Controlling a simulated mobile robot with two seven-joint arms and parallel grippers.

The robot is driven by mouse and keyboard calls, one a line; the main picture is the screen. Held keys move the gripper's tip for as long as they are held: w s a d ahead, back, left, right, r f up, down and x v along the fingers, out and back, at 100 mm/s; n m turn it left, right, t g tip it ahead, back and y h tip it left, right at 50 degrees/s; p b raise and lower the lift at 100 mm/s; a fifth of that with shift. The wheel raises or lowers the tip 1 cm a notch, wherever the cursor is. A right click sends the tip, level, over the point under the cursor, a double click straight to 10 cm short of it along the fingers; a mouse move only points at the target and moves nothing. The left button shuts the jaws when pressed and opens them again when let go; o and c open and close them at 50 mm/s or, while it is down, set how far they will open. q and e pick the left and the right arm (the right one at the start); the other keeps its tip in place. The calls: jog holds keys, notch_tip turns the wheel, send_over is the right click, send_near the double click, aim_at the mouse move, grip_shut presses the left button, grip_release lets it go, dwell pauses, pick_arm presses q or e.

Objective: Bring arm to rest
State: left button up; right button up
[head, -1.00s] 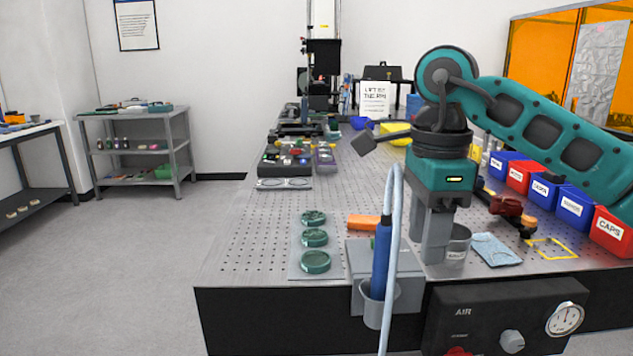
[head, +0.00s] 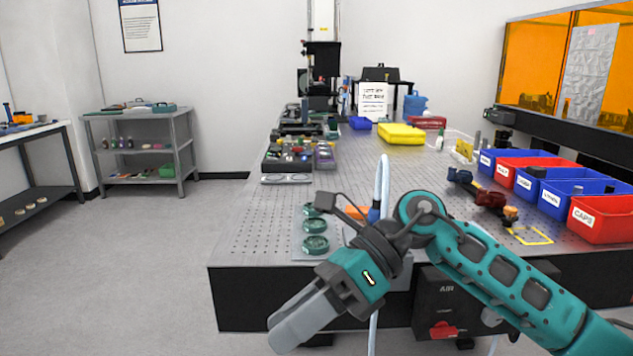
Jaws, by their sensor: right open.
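My right arm, teal with dark joints, comes in from the lower right in the head view. Its right gripper (head: 300,318) points down and to the left, in front of the table's front edge. The grey fingers overlap from this angle, and nothing shows between them. The gripper is open and empty. The perforated metal table (head: 262,232) lies behind it. My left gripper is not in view.
Green round dishes (head: 315,244) sit at the table's front left. A pale hose (head: 382,185) rises just behind my arm. Labelled blue and red bins (head: 601,220) line the right side. Open floor (head: 130,270) lies to the left.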

jog(key=w+d+m+t+y+p, duration=0.1)
jog(key=w+m+t+y, duration=0.1)
jog(key=m+t+y, duration=0.7)
jog(key=w+d+m+t+y, duration=0.1)
jog(key=w+m+t+y, duration=0.15)
jog(key=m+t, duration=0.75)
jog(key=w+d+f+m+t+h, duration=0.2)
jog(key=d+f+m+t+h, duration=0.55)
jog(key=m, duration=1.25)
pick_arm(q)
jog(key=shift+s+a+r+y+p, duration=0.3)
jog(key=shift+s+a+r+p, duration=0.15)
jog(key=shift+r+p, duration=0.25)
pick_arm(e)
jog(key=s+d+f+m+g+h, duration=0.3)
jog(key=s+f+h, duration=0.1)
jog(key=f, duration=0.4)
jog(key=s+d+f+m+g+h, duration=0.3)
jog(key=s+d+f+m+h, duration=0.1)
jog(key=f, duration=0.4)
jog(key=s+d+f+m+g+h, duration=0.4)
jog(key=s+f+h, duration=0.1)
jog(key=f, duration=0.3)
jog(key=shift+s, duration=0.8)
jog(key=shift+a, duration=0.1)
